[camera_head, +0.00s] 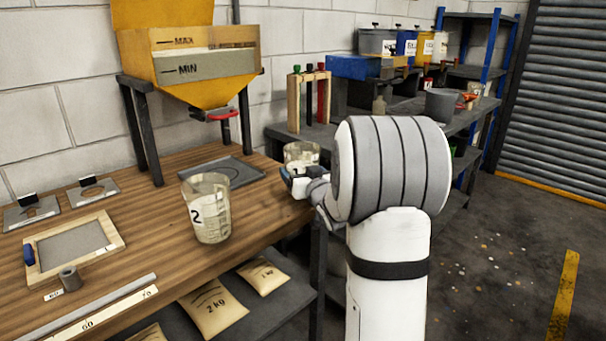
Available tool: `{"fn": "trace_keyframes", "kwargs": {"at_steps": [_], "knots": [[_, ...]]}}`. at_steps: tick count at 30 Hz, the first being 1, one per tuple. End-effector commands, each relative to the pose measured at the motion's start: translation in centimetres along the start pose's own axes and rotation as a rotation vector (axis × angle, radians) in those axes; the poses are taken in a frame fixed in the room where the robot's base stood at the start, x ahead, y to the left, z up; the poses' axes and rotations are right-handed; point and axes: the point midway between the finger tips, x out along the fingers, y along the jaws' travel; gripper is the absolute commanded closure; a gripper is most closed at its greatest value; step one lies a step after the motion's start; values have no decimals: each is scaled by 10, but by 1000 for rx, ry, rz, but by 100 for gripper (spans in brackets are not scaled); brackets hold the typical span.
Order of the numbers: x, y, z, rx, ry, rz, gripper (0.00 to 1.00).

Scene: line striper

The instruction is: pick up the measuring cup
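A clear measuring cup (208,212) marked "2" stands upright on the wooden bench (150,228), near its right front edge. A second clear cup (301,154) with markings shows farther back, just beyond my gripper (291,181). My gripper is at the bench's right end, to the right of the cup marked "2" and apart from it. The gripper overlaps the lower part of the second cup in the picture; I cannot tell whether they touch. My own arm hides much of the gripper, and its fingers are too small to read.
A yellow hopper (185,60) on dark legs stands over a dark tray (222,171). A wooden frame (75,247) and metal plates lie at left. A rack of tubes (308,98) and a grey bucket (440,105) stand on the back bench. Paper bags (213,308) lie below.

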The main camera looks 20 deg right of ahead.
Motion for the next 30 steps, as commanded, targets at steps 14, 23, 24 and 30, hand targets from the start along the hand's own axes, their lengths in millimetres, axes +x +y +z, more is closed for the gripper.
{"fn": "trace_keyframes", "kwargs": {"at_steps": [14, 23, 24, 30], "knots": [[0, 0, -2, -1, 4, 1, 65], [0, 0, -24, -3, 7, 1, 65], [0, -1, -32, -3, 9, 0, 65], [0, -3, -71, -3, 8, 1, 65]]}}
